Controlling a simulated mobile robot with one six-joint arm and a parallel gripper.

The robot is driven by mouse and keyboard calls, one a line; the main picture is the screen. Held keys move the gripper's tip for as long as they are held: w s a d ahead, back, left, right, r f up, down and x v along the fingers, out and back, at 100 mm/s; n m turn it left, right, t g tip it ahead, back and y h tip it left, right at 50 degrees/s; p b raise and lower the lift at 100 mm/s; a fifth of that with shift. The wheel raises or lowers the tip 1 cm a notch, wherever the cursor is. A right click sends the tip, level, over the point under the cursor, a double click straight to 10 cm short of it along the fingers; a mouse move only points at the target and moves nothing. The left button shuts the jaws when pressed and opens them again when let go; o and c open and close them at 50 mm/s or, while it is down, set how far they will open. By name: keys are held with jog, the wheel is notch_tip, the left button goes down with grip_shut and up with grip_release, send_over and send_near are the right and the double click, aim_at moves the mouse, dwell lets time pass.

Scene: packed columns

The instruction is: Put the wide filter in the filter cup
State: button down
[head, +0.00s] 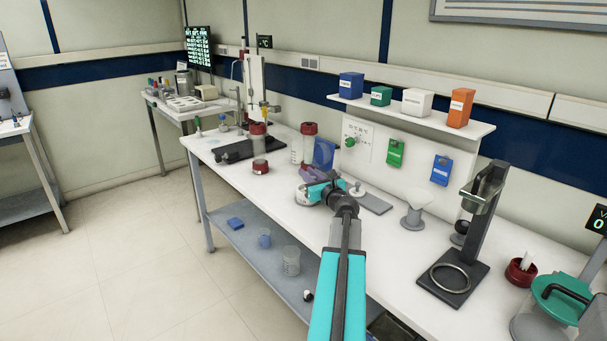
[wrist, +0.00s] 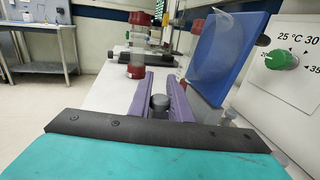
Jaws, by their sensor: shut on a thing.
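My gripper (head: 307,176) is over the bench, its purple fingers on either side of a dark grey knob (wrist: 159,102). I cannot tell what the knob belongs to. A round white piece (head: 303,197) shows just below the gripper, partly hidden by it. A clear, thin, rounded sheet (wrist: 208,52), possibly a filter, stands tilted in front of a blue panel (wrist: 242,50), to the right of my fingers. I cannot identify the wide filter for certain. A pale funnel-shaped cup (head: 414,208) stands on the bench right of the arm; I cannot tell if it is the filter cup.
Red-capped clear vessels (head: 308,146) stand behind the gripper. A flat grey plate (head: 374,203) lies right of it. A dark stand with a ring (head: 452,277) is farther right. A shelf (head: 415,116) with several boxes runs along the back. The bench's front left is clear.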

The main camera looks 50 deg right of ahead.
jog(key=shift+p+x, duration=0.3)
jog(key=shift+x, duration=1.7)
jog(key=shift+w+f, duration=0.1)
jog(key=shift+f, duration=0.65)
jog(key=shift+f+b, duration=0.6)
jog(key=shift+b, duration=0.05)
jog(key=c, duration=1.6)
grip_release()
jog(key=shift+c, duration=0.2)
jog(key=shift+r, duration=0.2)
